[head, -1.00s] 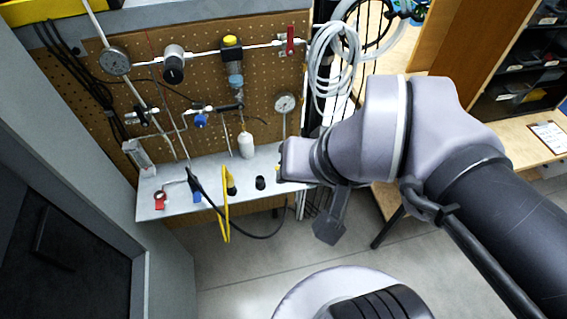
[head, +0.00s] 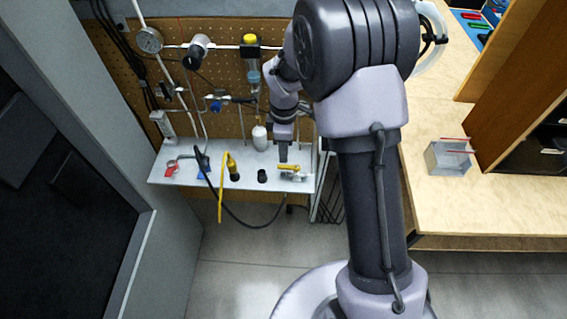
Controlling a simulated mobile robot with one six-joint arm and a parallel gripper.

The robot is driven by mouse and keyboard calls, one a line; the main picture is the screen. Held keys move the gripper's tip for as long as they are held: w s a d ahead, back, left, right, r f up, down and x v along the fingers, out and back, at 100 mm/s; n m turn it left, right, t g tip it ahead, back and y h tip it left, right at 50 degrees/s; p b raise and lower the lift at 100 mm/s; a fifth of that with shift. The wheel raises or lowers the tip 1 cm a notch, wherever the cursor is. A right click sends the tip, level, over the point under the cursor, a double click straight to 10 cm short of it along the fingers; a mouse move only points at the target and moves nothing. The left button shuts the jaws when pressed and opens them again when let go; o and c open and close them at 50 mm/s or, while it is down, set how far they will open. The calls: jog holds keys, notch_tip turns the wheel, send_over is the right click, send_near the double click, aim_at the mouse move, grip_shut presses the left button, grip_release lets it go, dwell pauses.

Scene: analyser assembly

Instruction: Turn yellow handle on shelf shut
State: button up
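A valve with a yellow handle (head: 288,167) lies near the right end of the white shelf (head: 262,184) in the head view. The handle runs roughly sideways, along the shelf's length. My gripper (head: 283,157) points down just above the left part of this handle. It looks narrow from this side, so whether its fingers are open or shut does not show. I cannot tell whether it touches the handle.
A black cap (head: 262,176), a yellow-and-black fitting (head: 233,168) and a red part (head: 172,167) stand on the shelf. A white bottle (head: 260,138) is close left of my gripper. A pegboard (head: 130,75) with pipes and gauges rises behind.

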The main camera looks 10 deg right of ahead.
aim_at(284, 166)
notch_tip(284, 166, down, 7)
jog(key=shift+r+b, duration=0.15)
jog(key=shift+b, duration=0.7)
grip_shut()
